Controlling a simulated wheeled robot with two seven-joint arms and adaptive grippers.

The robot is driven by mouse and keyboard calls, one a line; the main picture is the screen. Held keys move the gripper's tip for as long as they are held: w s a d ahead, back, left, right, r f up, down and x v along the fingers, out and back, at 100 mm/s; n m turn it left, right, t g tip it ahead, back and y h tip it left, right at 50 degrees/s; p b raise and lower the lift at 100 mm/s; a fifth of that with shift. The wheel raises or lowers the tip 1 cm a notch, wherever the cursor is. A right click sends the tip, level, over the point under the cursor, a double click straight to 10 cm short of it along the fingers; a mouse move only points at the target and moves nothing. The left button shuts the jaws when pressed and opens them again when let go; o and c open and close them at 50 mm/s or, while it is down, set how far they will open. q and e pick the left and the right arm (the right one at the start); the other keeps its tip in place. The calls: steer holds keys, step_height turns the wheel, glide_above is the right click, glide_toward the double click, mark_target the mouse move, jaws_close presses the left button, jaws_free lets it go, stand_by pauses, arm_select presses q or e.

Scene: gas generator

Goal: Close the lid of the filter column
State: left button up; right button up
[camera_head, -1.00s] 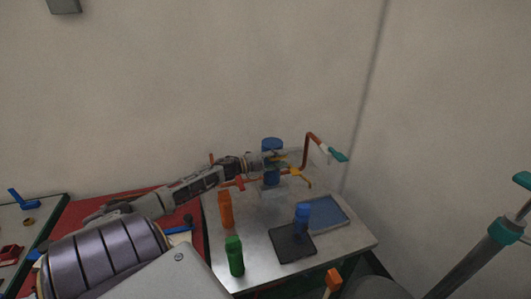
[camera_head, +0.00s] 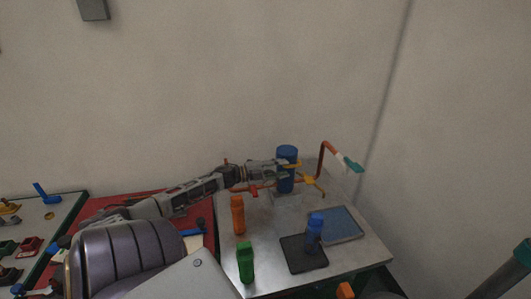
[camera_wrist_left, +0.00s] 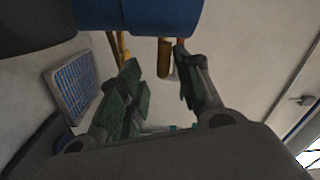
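I cannot tell whether the gripper touches the column, or whether the lid is open. My right gripper is not in view.
A copper pipe with a teal end (camera_head: 354,164) rises right of the column. Brass fittings (camera_head: 312,181) sit beside it.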

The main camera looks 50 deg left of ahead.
arm_select(q)
steer(key=v, duration=0.6)
steer(key=shift+s, duration=0.2)
steer(key=shift+f, duration=0.1)
stand_by(0.8)
